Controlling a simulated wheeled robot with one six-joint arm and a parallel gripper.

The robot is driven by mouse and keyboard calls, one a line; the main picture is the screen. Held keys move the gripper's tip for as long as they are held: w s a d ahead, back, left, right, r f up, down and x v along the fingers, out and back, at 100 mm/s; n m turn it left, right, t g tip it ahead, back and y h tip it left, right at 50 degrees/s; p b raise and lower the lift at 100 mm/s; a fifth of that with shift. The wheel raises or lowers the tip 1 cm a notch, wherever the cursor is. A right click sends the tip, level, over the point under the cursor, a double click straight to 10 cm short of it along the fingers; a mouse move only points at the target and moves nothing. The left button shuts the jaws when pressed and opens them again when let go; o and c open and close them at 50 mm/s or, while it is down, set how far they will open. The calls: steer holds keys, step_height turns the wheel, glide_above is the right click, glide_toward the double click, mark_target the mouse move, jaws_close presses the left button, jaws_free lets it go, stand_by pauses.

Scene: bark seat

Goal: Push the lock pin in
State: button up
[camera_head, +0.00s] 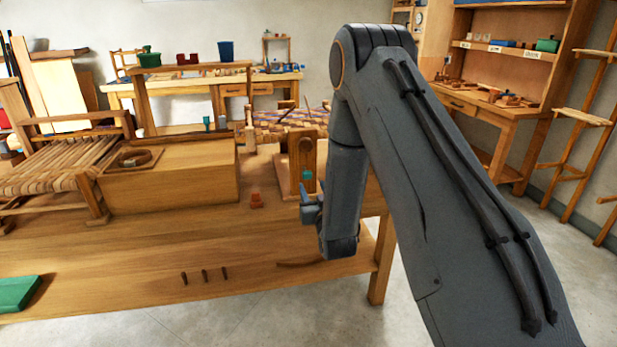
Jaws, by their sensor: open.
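A wooden upright fixture (306,150) stands on the workbench near its right end, with a round dark spot high on its face. A small teal piece (307,175) shows low on this fixture; I cannot tell for sure whether it is the lock pin. My gripper (306,203) is in front of the fixture, just below the teal piece in the picture, with its fingers pointing left. It is open, and I see nothing held in it. My wrist and arm hide the fixture's right side. I cannot tell whether the gripper touches anything.
A large wooden box (175,185) and a woven seat (50,168) stand left. The bench's front middle is mostly clear.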

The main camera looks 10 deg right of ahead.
mark_target(308, 176)
steer(key=shift+w+p, duration=0.7)
steer(key=shift+w, duration=3.15)
